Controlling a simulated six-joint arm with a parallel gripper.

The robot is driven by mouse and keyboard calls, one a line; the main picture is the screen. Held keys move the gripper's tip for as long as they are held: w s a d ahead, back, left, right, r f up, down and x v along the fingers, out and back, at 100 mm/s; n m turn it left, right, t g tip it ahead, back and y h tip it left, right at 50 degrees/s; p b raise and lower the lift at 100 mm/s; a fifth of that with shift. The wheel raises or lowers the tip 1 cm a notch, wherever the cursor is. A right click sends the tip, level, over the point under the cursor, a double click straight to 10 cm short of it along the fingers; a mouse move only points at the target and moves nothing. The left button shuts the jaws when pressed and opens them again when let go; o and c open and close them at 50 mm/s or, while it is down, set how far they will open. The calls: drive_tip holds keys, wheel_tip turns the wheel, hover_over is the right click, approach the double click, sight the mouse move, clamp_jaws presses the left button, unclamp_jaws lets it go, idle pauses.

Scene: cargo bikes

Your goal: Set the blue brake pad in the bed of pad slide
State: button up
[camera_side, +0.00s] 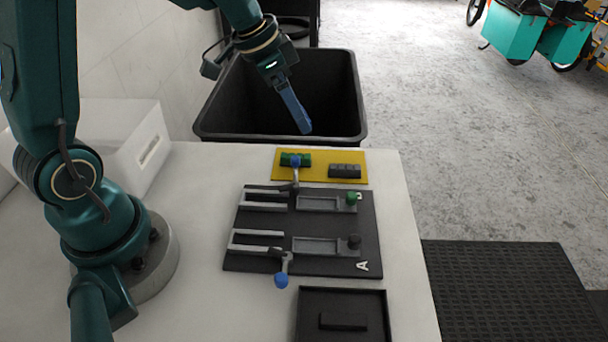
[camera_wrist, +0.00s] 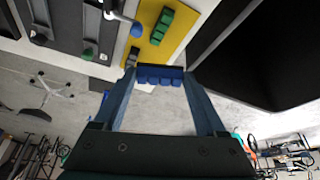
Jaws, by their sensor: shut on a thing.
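The blue brake pad (camera_wrist: 160,79) is gripped between the fingertips of my gripper (camera_wrist: 160,70) in the wrist view. In the side view my gripper (camera_side: 303,126) is raised, past the far edge of the table; the pad cannot be made out there. The black fixture (camera_side: 312,222) carries two grey pad slides side by side. The near slide bed (camera_side: 315,246) is by the letter A and has a dark knob. The far slide bed (camera_side: 318,204) has a green knob. Both beds look empty.
A yellow mat (camera_side: 320,176) holds a green pad (camera_side: 288,159) and a dark grey pad (camera_side: 345,171). Levers with blue knobs stand at the fixture's near side (camera_side: 281,281) and far side (camera_side: 295,161). A black tray (camera_side: 342,296) is in front. A black bin (camera_side: 351,85) stands beyond the table.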

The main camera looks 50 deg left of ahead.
drive_tip(key=s+d+f+m+g, duration=0.1)
drive_tip(key=s+d+m+g, duration=0.1)
drive_tip(key=d+m, duration=0.3)
drive_tip(key=s+d+m+g, duration=0.3)
drive_tip(key=s+d+m, duration=0.1)
drive_tip(key=m, duration=0.5)
drive_tip(key=s+d+f+m+g+h, duration=0.1)
drive_tip(key=s+d+m+g, duration=0.1)
drive_tip(key=d+m, duration=0.5)
drive_tip(key=shift+s+f+m+g, duration=0.15)
drive_tip(key=shift+s+f+m, duration=0.1)
drive_tip(key=shift+s, duration=0.2)
drive_tip(key=shift+s+f+m+g, duration=0.15)
drive_tip(key=shift+s+m, duration=0.1)
drive_tip(key=shift+s, duration=0.2)
drive_tip(key=shift+f, duration=1.75)
drive_tip(key=shift+f, duration=0.8)
drive_tip(key=o, duration=1.3)
